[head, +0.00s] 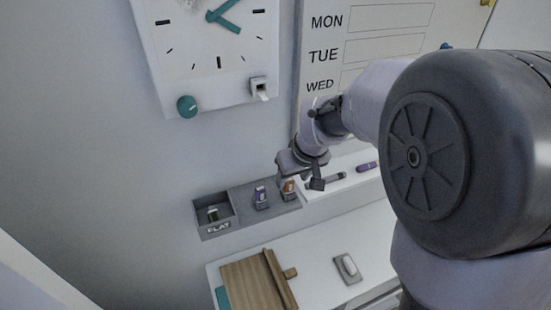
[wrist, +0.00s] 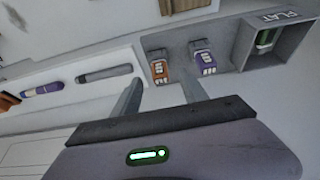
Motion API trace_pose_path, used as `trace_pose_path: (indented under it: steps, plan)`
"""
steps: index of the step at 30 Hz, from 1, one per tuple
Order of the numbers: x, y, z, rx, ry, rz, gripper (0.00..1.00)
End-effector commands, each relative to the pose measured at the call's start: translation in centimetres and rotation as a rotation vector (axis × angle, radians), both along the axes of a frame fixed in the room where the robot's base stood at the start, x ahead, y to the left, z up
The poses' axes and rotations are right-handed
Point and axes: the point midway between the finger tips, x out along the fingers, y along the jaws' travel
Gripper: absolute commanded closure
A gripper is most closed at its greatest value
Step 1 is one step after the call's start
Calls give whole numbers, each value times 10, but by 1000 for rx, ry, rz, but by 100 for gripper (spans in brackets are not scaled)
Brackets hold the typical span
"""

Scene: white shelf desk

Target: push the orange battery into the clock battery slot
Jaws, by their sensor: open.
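The orange battery (head: 288,187) stands in a holder on the grey shelf tray, right of a purple battery. In the wrist view the orange battery (wrist: 159,69) is just beyond and between my open fingertips, apart from them. My gripper (head: 305,178) is above the right end of the tray; its two fingers (wrist: 160,90) are spread and empty. The white clock (head: 215,85) with teal hands hangs on the wall at upper left. A white slot piece (head: 259,88) sits at its lower right corner, and a teal knob (head: 187,106) at its lower left.
A purple battery (head: 261,197) stands beside the orange one, and a green battery (head: 213,213) is in the FLAT box (head: 230,207). Dark and purple pens (head: 366,167) lie on the white shelf. A wooden board (head: 255,285) and a small grey-white object (head: 347,267) are on the desk below.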

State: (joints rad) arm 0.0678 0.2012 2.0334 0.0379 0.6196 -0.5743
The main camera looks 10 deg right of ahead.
Motion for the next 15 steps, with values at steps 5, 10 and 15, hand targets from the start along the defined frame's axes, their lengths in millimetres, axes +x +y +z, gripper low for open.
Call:
trace_pose_path:
  steps: [5, 10, 15]
  plan:
    - [17, 6, -31, 1, 4, 1, 49]
    - [22, 7, -40, 1, 1, -1, 49]
    - [22, 7, -40, 1, 1, -1, 57]
